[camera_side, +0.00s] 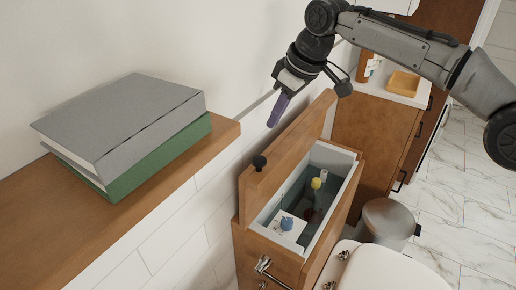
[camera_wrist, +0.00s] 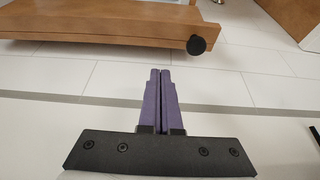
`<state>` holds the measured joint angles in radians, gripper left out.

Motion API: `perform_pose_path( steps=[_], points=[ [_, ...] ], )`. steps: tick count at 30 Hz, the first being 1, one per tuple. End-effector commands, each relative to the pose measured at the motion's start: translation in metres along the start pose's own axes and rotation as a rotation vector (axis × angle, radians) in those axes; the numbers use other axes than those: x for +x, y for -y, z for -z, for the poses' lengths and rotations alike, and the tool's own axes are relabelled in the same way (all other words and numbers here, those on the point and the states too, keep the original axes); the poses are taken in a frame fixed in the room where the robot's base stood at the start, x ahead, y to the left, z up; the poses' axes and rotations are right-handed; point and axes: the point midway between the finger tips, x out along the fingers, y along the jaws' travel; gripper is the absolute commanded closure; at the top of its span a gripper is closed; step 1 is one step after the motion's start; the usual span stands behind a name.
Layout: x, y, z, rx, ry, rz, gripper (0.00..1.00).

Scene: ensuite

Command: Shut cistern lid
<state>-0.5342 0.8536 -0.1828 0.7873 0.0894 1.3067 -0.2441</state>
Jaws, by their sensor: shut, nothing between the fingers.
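The wooden cistern lid (camera_side: 292,145) stands raised, close to upright, along the wall side of the open cistern (camera_side: 248,247). Its black knob (camera_side: 259,161) sticks out on the wall-facing side, near the lid's front end. In the wrist view the lid (camera_wrist: 110,29) crosses the top, with the knob (camera_wrist: 197,45) right of centre. My gripper (camera_side: 271,124) has purple fingers pointing down, on the wall side of the lid and above the knob. The fingers (camera_wrist: 160,72) are together and empty, and appear apart from the lid and knob.
A wooden shelf (camera_side: 225,137) with a grey book (camera_side: 125,115) on a green book (camera_side: 160,160) juts from the wall at left. A pedal bin (camera_side: 388,221) and the white toilet (camera_side: 380,270) stand right of the cistern. A wooden cabinet (camera_side: 370,130) stands behind.

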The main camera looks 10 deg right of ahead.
Motion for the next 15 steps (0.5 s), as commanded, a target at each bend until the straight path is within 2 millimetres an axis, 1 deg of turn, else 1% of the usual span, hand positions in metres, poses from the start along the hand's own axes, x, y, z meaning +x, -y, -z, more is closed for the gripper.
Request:
perform_pose_path(
  steps=[1, 3, 5, 8, 15],
  points=[
    [0.007, 0.005, 0.000, -0.007, 0.010, 0.005, 1.00],
    [0.011, 0.010, 0.000, -0.014, 0.012, 0.009, 1.00],
    [0.016, 0.010, 0.000, -0.014, 0.013, 0.009, 1.00],
    [0.030, 0.010, -0.001, -0.014, 0.015, 0.010, 1.00],
    [0.072, 0.010, -0.002, -0.014, 0.014, 0.010, 1.00]
  ],
)
